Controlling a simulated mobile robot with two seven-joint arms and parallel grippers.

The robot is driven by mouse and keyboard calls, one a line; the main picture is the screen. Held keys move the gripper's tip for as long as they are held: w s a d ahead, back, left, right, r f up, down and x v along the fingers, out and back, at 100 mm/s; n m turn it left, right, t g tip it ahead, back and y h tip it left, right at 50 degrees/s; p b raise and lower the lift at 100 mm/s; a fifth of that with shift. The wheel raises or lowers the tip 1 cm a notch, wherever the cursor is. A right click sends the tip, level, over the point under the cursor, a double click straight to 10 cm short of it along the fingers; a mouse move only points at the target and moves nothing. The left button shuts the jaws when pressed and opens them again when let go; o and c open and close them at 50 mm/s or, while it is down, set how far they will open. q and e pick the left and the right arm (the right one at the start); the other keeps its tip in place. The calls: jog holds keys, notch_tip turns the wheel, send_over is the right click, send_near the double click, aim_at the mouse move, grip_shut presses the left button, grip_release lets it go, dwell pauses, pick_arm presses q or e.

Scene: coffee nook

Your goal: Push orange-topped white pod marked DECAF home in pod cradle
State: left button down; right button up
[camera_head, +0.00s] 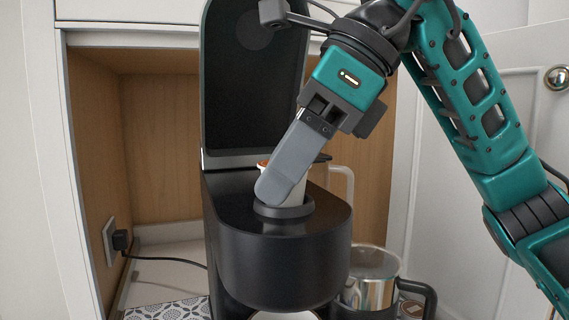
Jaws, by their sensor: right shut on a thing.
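The white pod with an orange top (263,163) is at the cradle on top of the coffee machine, mostly hidden behind my right gripper's fingers. The pod cradle (284,211) is a dark round ring in the machine's black top. My right gripper (279,188) points down at the cradle and is shut on the pod. I cannot tell how deep the pod sits, and no DECAF marking can be read. My left gripper is not in view.
The black machine lid (250,80) stands open behind the cradle. A clear and metal jug (372,280) stands at the machine's right. A wall socket with a plugged cable (118,240) is at the left. Wooden cabinet walls enclose the machine.

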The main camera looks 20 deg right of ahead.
jog(key=shift+f, duration=0.4)
jog(key=o, duration=1.1)
jog(key=shift+s, duration=0.15)
jog(key=shift+r, duration=0.15)
jog(key=shift+r, duration=0.3)
jog(key=shift+r+p, duration=2.4)
jog(key=shift+r, duration=7.4)
